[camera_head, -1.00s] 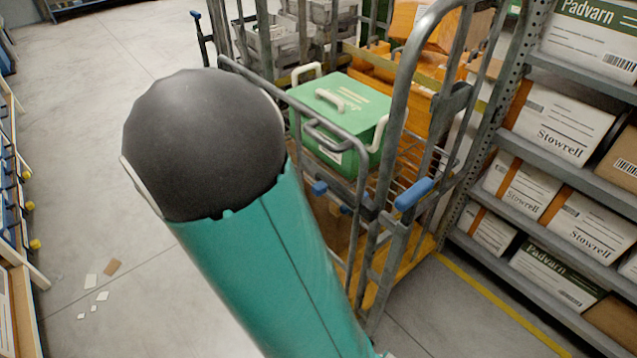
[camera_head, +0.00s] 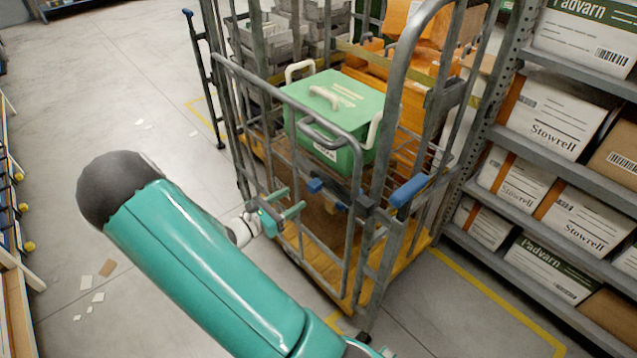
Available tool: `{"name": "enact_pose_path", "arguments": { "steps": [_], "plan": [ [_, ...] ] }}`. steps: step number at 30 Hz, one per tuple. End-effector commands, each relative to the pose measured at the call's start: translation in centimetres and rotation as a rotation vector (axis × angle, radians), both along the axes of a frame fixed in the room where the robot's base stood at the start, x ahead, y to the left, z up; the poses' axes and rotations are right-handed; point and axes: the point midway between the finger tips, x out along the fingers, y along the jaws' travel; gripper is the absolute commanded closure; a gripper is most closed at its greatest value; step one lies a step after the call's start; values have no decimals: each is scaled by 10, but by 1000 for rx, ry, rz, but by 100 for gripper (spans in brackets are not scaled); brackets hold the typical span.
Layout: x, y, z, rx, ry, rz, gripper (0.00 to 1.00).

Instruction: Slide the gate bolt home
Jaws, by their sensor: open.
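The grey tubular gate (camera_head: 290,105) closes part of the front of a wheeled cage trolley. I cannot tell how far the bolt reaches into the bracket. A larger blue grip (camera_head: 411,191) is on the post side to the right. My gripper (camera_head: 292,202) is open and empty, its teal fingers pointing right, just left of the blue knob and apart from it.
Grey crates (camera_head: 265,42) and orange bins stand behind. Shelves of cartons (camera_head: 555,120) are on the right. Open floor lies left, with scraps (camera_head: 105,268).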

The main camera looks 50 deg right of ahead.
Motion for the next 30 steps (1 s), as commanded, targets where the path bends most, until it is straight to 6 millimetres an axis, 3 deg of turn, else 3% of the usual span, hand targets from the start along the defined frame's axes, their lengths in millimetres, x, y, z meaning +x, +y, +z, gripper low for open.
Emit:
{"name": "enact_pose_path", "arguments": {
  "steps": [9, 15, 20, 28, 30],
  "plan": [
    [-15, -63, 0, 0, -1, -5, 47],
    [-22, -93, 0, 1, -1, -3, 47],
    [-24, -104, 0, 1, -2, -2, 47],
    [-24, -105, 0, 1, -2, -1, 47],
    [-24, -105, 0, 1, -2, -1, 61]
  ]
}}
